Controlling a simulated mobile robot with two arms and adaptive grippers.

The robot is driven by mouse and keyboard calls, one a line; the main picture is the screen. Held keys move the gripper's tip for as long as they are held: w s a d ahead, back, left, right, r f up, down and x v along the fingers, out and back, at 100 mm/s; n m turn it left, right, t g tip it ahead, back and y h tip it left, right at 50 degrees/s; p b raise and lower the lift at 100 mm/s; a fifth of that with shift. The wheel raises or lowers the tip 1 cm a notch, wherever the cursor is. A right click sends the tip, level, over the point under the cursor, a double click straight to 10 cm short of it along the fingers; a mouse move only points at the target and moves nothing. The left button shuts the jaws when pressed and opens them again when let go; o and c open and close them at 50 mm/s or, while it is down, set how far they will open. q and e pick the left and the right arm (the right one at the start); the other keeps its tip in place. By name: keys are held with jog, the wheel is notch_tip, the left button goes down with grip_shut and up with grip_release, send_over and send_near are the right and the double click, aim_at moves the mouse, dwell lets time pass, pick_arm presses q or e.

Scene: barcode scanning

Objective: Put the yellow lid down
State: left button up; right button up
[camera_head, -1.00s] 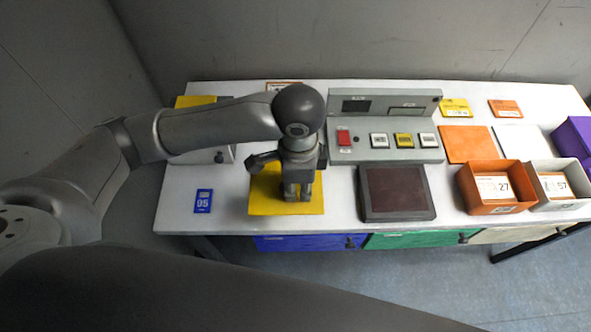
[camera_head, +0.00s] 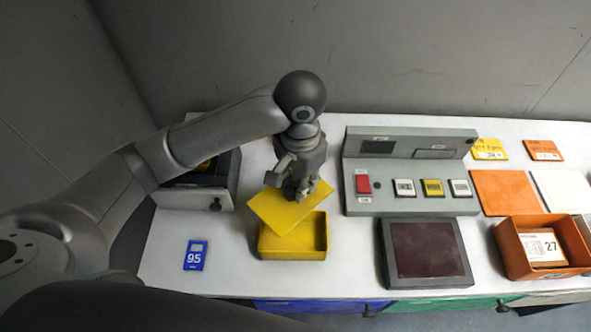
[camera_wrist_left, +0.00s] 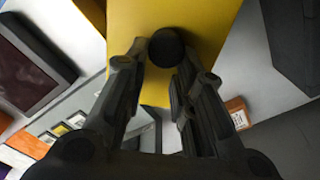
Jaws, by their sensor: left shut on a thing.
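The yellow lid (camera_head: 272,208) is a flat square plate with a dark round knob (camera_wrist_left: 166,47), seen in the left wrist view. My left gripper (camera_head: 299,190) is shut on the knob and holds the lid tilted over the back of the open yellow box (camera_head: 291,251). The box stands on the white table and looks empty inside. In the left wrist view, the lid (camera_wrist_left: 212,18) fills the top middle, in front of the fingers (camera_wrist_left: 160,65). Whether the lid touches the box rim cannot be told. My right gripper is not in view.
A scanner console (camera_head: 408,180) stands right of the lid, with a dark red pad (camera_head: 428,249) in front. A grey drawer unit (camera_head: 185,199) is at the left. A blue card (camera_head: 195,255) lies front left. The table (camera_head: 215,285) is bare around the card.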

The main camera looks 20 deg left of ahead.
pick_arm(q)
jog(key=w, duration=0.1)
jog(key=w+f, duration=0.1)
jog(key=w+a, duration=0.1)
jog(key=shift+w+f, duration=0.15)
jog(key=shift+f, duration=0.1)
jog(key=w, duration=0.1)
jog(key=w+f, duration=0.1)
jog(key=w+a, duration=0.1)
jog(key=shift+w+f+p, duration=0.2)
jog(key=shift+f+p, duration=0.1)
jog(key=shift+p, duration=0.1)
jog(key=w+f, duration=0.3)
jog(key=w+a+f, duration=0.1)
jog(key=f, duration=0.1)
jog(key=shift+w+f, duration=0.2)
jog(key=shift+w+a+f, duration=0.1)
jog(key=shift+w+f, duration=0.1)
jog(key=shift+f, duration=0.1)
notch_tip(320, 180, down, 3)
jog(key=shift+w+f, duration=0.1)
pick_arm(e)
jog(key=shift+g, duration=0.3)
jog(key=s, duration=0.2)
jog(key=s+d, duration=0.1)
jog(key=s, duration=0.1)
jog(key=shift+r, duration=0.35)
